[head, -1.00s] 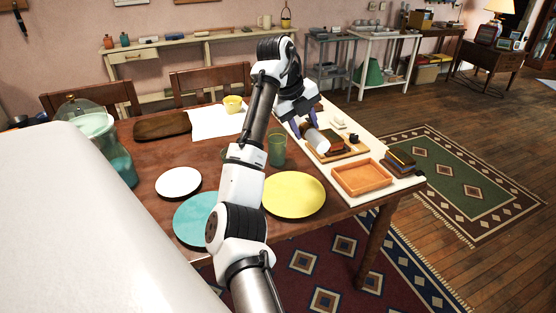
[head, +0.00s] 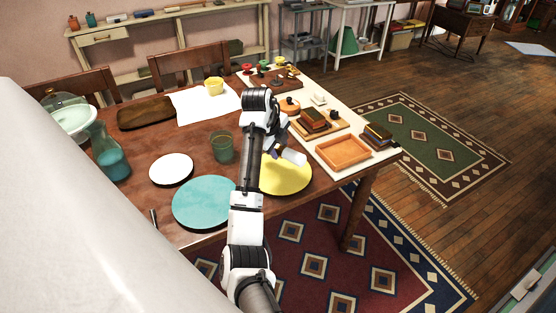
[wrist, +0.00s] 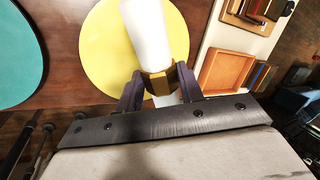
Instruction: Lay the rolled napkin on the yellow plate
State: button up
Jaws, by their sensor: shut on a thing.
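The rolled napkin (head: 293,156) is a white roll with a gold-brown band. In the wrist view the napkin (wrist: 148,35) lies between the two dark fingers of my gripper (wrist: 160,88), which is shut on it at the band. The yellow plate (head: 287,180) is on the wooden table near its front edge. In the wrist view the yellow plate (wrist: 100,50) shows behind the napkin, which is over it. I cannot tell whether the napkin touches the plate. My arm hides the plate's left part in the head view.
A teal plate (head: 204,203) lies left of the yellow one, with a white plate (head: 171,169) behind it. A green glass (head: 222,148) stands behind the plates. An orange tray (head: 343,152) sits on the white strip at right.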

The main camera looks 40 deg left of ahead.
jog(key=shift+f+p, duration=0.55)
jog(key=shift+f, duration=2.65)
jog(key=shift+f, duration=0.1)
jog(key=shift+f, duration=0.15)
jog(key=o, duration=0.7)
